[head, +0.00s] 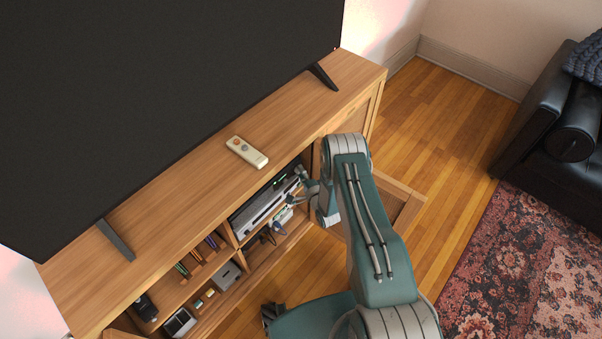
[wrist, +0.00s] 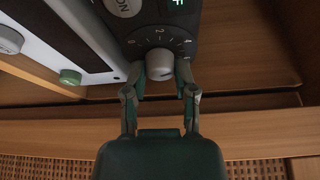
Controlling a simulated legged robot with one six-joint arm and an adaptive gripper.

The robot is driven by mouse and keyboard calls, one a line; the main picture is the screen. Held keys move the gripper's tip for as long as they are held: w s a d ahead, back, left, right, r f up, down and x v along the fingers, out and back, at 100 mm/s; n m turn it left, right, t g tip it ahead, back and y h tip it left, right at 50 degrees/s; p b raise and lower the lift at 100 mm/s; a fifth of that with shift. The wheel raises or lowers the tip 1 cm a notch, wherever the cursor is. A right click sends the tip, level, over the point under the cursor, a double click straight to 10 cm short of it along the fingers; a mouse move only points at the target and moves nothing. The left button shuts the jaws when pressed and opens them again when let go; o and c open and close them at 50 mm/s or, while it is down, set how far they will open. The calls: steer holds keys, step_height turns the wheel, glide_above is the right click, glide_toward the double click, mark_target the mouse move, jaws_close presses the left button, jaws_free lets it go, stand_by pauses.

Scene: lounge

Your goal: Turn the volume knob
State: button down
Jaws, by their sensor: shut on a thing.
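The volume knob (wrist: 160,64) is a small pale round dial with a dark pointer line on a dark panel, seen in the wrist view at the upper middle. Numbers are printed around it. My gripper (wrist: 160,77) is shut on the knob, with one finger on each side of it. In the head view my gripper (head: 306,188) reaches into the open shelf of the wooden cabinet, at the right end of a silver device (head: 265,205). The knob is too small to make out in the head view.
A wooden cabinet (head: 200,180) carries a large black television (head: 150,90) and a cream remote (head: 247,152). A cabinet door (head: 408,205) stands open on the right. Lower shelves hold several small items. A patterned rug (head: 530,260) and a black sofa (head: 545,110) are to the right.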

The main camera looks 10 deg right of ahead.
steer(key=m+g, duration=0.2)
steer(key=m, duration=0.2)
steer(key=m+g+y, duration=0.1)
steer(key=m+g, duration=0.1)
steer(key=m, duration=0.2)
steer(key=shift+d+f, duration=0.1)
steer(key=shift+f, duration=0.05)
steer(key=shift+s+y, duration=0.1)
steer(key=shift+y, duration=0.3)
stand_by(0.4)
steer(key=shift+c, duration=2)
jaws_free()
steer(key=v, duration=1.1)
steer(key=shift+s+d+r, duration=0.15)
steer(key=shift+s+r, duration=0.1)
steer(key=shift+s, duration=0.05)
